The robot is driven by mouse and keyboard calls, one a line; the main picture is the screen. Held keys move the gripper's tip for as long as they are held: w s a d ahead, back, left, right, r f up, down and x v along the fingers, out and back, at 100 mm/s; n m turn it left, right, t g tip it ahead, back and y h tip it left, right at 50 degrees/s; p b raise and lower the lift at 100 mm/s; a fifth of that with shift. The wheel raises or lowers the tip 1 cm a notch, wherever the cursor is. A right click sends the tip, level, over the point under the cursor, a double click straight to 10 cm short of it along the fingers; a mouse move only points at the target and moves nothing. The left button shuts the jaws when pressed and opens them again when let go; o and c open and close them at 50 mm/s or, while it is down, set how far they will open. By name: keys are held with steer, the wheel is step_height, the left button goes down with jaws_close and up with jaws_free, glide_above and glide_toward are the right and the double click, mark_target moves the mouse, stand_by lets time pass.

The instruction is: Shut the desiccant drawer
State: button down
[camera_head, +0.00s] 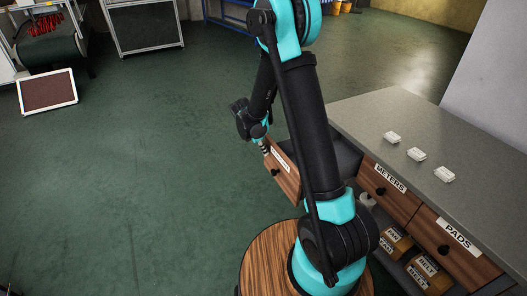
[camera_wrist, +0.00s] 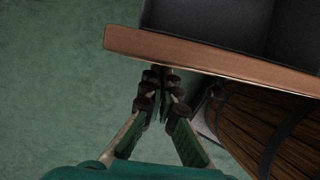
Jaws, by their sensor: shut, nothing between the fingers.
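The desiccant drawer (camera_head: 283,174) stands pulled out from the left end of the grey-topped counter. It has a wooden front with a dark knob and a label too small to read here. In the wrist view the top edge of the drawer front (camera_wrist: 215,58) crosses the upper part, with the dark drawer inside behind it. My gripper (camera_head: 265,146) is at the upper left edge of the drawer front. In the wrist view my gripper (camera_wrist: 160,85) is shut and empty, its fingertips close to the front's outer face. I cannot tell whether they touch it.
Shut drawers labelled METERS (camera_head: 383,188) and PADS (camera_head: 447,240) are to the right. Small white items (camera_head: 416,154) lie on the counter (camera_head: 385,118). Labelled containers (camera_head: 397,240) stand on the shelf below. A wooden barrel (camera_wrist: 265,125) is beside the drawer.

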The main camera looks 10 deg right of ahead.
steer(key=w+d, duration=0.4)
steer(key=d, duration=0.6)
steer(key=w+d, duration=0.4)
steer(key=d, duration=0.6)
steer(key=w+d, duration=0.3)
steer(key=d, duration=0.7)
steer(key=shift+w+d, duration=0.35)
steer(key=shift+w, duration=0.05)
steer(key=shift+d, duration=0.1)
